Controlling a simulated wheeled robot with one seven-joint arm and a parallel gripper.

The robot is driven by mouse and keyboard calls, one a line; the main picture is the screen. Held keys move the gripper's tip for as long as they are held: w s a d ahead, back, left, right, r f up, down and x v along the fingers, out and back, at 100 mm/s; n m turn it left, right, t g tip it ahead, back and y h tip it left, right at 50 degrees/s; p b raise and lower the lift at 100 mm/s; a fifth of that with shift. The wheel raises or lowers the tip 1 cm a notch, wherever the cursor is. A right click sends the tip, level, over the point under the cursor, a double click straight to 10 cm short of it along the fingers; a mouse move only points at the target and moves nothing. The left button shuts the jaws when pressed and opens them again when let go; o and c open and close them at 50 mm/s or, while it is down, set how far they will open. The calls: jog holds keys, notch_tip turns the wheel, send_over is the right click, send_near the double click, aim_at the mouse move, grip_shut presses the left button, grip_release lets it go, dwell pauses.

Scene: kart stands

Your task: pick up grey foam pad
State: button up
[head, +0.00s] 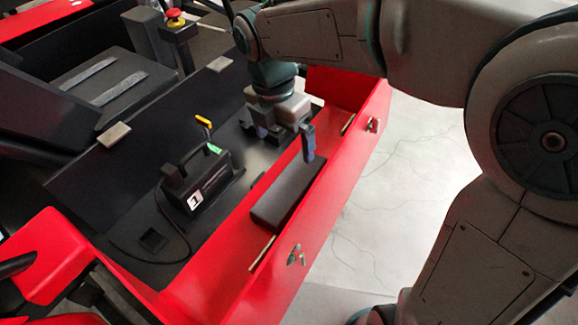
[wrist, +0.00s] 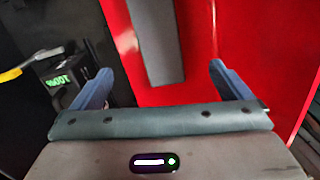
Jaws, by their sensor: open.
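The grey foam pad (head: 289,191) is a dark grey flat block lying inside the red side pod of the kart in the head view. It also shows in the wrist view (wrist: 156,42), long and narrow, ahead of the fingers against the red surface. My gripper (head: 290,140) is at the far end of the pad in the head view, pointing down. In the wrist view my gripper (wrist: 162,80) has its two blue fingers wide apart, with nothing between them. The pad lies beyond the fingertips, roughly between them. How high the fingers are above it is hard to tell.
A black box with a yellow-tipped lever (head: 198,175) and a green light stands left of the pad, with a cable beside it. A red wall (head: 335,195) with metal latches borders the pad on the right. A black upright panel (head: 150,125) stands at the left.

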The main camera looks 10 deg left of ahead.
jog(key=f+n, duration=0.1)
jog(key=f, duration=0.1)
send_over(291, 183)
jog(key=f, duration=0.5)
jog(key=a+f, duration=0.1)
jog(key=f, duration=0.1)
jog(key=shift+s+f, duration=0.2)
jog(key=shift+f, duration=0.15)
jog(key=f, duration=0.3)
jog(key=d+f, duration=0.1)
jog(key=f, duration=0.1)
jog(key=shift+w+f, duration=0.15)
jog(key=shift+f, duration=0.15)
jog(key=c, duration=1.1)
